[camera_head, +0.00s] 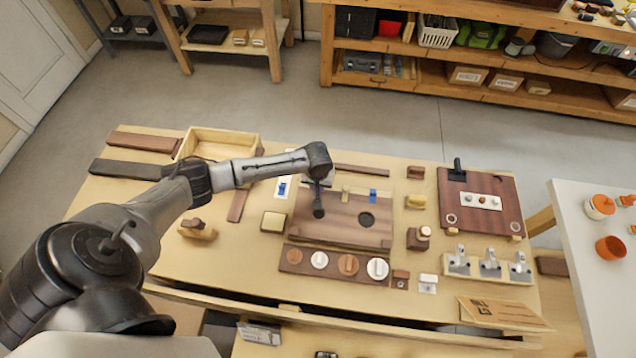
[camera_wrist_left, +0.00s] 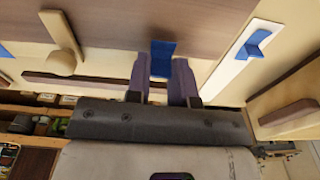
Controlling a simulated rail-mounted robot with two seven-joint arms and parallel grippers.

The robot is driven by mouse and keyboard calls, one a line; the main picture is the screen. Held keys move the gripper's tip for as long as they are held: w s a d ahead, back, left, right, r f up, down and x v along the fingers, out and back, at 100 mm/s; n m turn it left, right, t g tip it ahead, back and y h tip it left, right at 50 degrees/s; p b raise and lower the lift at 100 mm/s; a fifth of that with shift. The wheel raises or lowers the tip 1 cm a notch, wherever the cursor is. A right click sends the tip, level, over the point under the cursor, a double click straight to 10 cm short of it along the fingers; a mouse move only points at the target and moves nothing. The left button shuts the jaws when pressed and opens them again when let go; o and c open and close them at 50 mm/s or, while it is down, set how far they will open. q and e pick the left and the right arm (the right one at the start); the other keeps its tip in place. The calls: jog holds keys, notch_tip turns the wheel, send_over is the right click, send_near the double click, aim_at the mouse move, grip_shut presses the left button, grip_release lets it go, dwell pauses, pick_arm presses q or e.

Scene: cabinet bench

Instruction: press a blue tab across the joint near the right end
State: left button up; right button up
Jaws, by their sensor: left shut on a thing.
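My left gripper (camera_wrist_left: 161,78) is shut on a blue tab (camera_wrist_left: 162,58), which shows between its two fingers in the left wrist view. The held tab is over or near the back edge of the brown panel (camera_head: 330,225); whether it touches cannot be told. A white strip (camera_head: 283,188) with another blue tab stands left of the panel; this strip (camera_wrist_left: 236,62) also shows in the wrist view. My right gripper is not in view.
A pale wooden knobbed piece (camera_wrist_left: 62,50) lies across the panel edge, beside the held tab. A board with round discs (camera_head: 333,263) lies in front of the panel. Metal clamps (camera_head: 490,263) and a dark board (camera_head: 480,200) stand at the right. A wooden tray (camera_head: 222,137) is behind left.

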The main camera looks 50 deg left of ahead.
pick_arm(q)
jog(key=shift+f, duration=0.35)
dwell(0.5)
dwell(0.4)
jog(key=shift+f, duration=0.1)
dwell(0.7)
jog(key=shift+f, duration=0.1)
dwell(0.9)
jog(key=shift+p, duration=0.3)
jog(key=shift+p, duration=0.35)
dwell(0.6)
dwell(0.7)
